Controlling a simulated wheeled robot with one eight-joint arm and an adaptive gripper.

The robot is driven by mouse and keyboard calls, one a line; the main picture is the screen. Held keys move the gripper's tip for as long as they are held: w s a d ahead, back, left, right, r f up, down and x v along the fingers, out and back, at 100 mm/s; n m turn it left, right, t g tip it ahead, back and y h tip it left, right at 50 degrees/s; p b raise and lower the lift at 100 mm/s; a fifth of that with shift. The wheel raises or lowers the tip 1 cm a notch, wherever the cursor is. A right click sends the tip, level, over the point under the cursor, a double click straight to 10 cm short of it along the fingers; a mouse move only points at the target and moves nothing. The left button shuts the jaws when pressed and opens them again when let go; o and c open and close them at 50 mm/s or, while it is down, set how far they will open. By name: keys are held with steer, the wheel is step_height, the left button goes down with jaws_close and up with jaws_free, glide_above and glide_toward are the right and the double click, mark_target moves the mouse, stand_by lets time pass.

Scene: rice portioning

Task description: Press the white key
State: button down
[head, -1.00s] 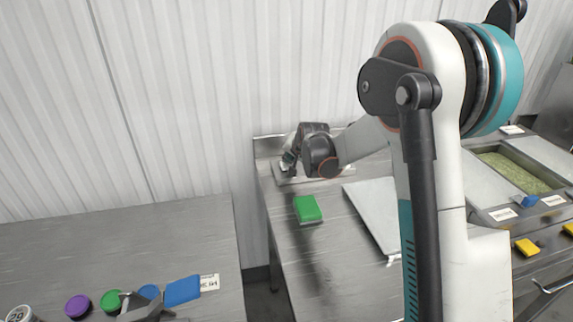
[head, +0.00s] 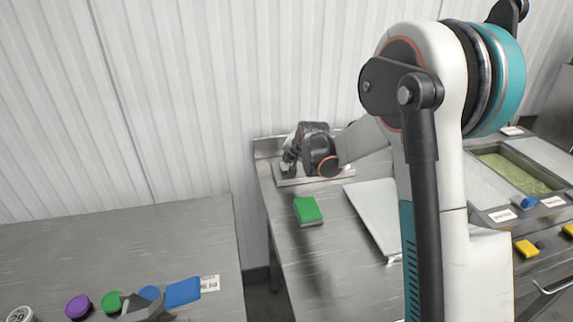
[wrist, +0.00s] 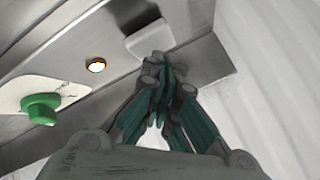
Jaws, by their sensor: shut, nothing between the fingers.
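The white key (wrist: 146,36) is a pale, rounded block on a grey metal panel, at the upper middle of the wrist view. My gripper (wrist: 160,62) is shut and empty. Its fingertips are at the lower right edge of the key and overlap it in the picture. I cannot tell whether they touch it. In the head view my gripper (head: 288,162) is small, at the metal device (head: 318,176) against the back wall. The key cannot be made out there.
A lit amber lamp (wrist: 96,65) and a green knob (wrist: 41,107) are left of the key. A green block (head: 308,210) and a pale board (head: 376,212) lie on the steel table (head: 300,262). A bin of grain (head: 520,172) is at right.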

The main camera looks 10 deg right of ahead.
steer(key=shift+r+p, duration=1.75)
steer(key=shift+r, duration=1.25)
